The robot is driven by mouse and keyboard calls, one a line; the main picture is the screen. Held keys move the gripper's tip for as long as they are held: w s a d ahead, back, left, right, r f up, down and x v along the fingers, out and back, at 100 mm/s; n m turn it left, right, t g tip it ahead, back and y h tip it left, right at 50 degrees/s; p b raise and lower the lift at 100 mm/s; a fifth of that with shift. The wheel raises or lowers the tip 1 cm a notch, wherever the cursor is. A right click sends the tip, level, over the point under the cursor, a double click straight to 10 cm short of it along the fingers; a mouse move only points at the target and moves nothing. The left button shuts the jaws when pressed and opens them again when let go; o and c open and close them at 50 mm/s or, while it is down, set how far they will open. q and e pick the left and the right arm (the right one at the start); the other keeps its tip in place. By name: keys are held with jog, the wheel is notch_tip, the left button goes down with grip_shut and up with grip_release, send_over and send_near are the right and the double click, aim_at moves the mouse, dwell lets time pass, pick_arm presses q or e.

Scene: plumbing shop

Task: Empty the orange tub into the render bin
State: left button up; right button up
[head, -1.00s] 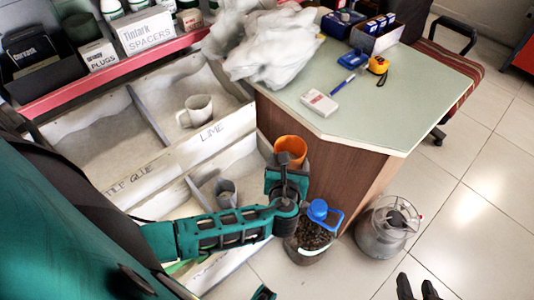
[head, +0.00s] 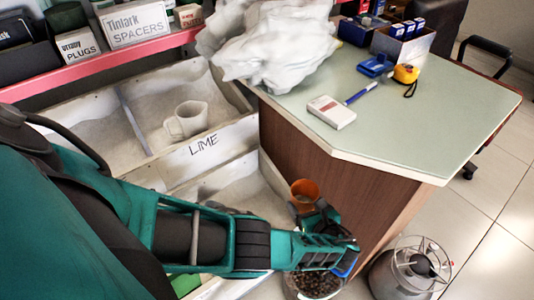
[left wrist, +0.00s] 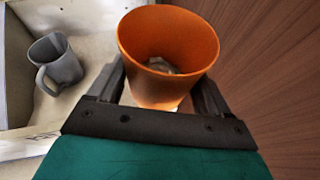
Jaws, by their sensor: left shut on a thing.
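The orange tub (head: 304,189) is beside the brown counter side, over the edge of a pale bin. My left gripper (head: 303,203) is shut on it. In the left wrist view the tub (left wrist: 168,50) sits between the two fingers (left wrist: 165,95), its mouth toward the camera, with a little pale stuff at its bottom. No bin label reading render is legible. The bin below LIME (head: 240,195) shows pale powder, and its front is hidden by my left arm. My right gripper is not in view.
A white jug (head: 187,120) stands in the LIME bin. A grey jug (left wrist: 60,65) lies in a bin left of the tub. A container of brown bits (head: 315,284) and a metal canister (head: 408,270) stand on the floor. The counter (head: 420,130) holds small items and a crumpled sheet.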

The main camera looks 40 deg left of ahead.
pick_arm(q)
jog(key=shift+w+a+f, duration=0.15)
jog(key=shift+w, duration=0.4)
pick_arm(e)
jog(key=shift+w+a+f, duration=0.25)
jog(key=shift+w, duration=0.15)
pick_arm(q)
jog(key=shift+s+a, duration=0.1)
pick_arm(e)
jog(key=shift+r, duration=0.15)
